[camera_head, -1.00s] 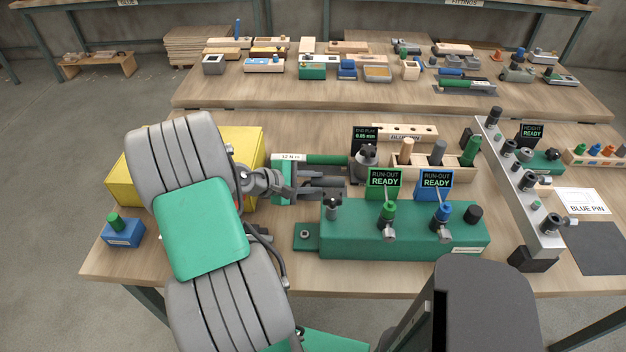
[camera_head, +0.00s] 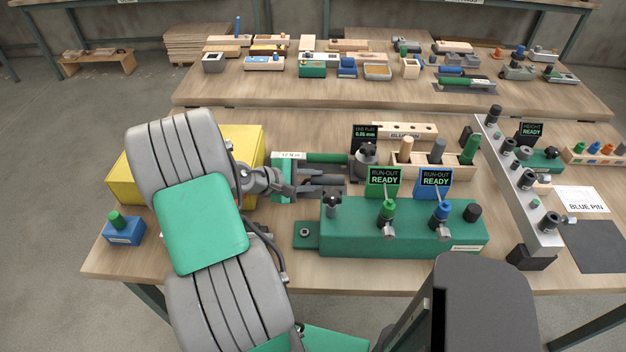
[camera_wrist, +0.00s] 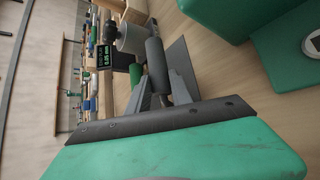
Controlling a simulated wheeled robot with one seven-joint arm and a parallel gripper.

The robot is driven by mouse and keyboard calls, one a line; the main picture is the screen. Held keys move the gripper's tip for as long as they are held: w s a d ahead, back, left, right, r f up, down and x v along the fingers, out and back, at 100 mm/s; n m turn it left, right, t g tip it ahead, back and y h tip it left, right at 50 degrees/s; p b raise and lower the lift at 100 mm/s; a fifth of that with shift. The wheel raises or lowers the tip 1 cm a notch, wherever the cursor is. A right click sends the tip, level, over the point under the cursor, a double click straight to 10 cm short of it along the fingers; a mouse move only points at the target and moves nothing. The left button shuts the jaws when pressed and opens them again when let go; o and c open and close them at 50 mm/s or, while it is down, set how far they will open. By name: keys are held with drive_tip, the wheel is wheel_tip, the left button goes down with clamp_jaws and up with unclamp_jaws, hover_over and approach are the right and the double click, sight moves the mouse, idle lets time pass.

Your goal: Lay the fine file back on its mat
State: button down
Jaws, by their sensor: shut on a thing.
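The rest of the file is hard to make out. A flat dark grey mat (camera_wrist: 183,62) lies on the table beside and beneath the held piece. I cannot tell whether the piece touches the mat. In the head view the fingers hide most of the file and mat.
A green-handled tool (camera_head: 328,158) lies just behind my gripper. A round grey gauge piece with an end-play display (camera_head: 364,137) stands beyond the fingertips. The green run-out fixture (camera_head: 400,243) is close on the right, and a yellow box (camera_head: 250,150) is on the left.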

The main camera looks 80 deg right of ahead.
drive_tip(key=shift+f, duration=0.15)
drive_tip(key=shift+f, duration=0.4)
drive_tip(key=c, duration=1.1)
unclamp_jaws()
drive_tip(key=shift+o, duration=0.3)
drive_tip(key=shift+f, duration=0.1)
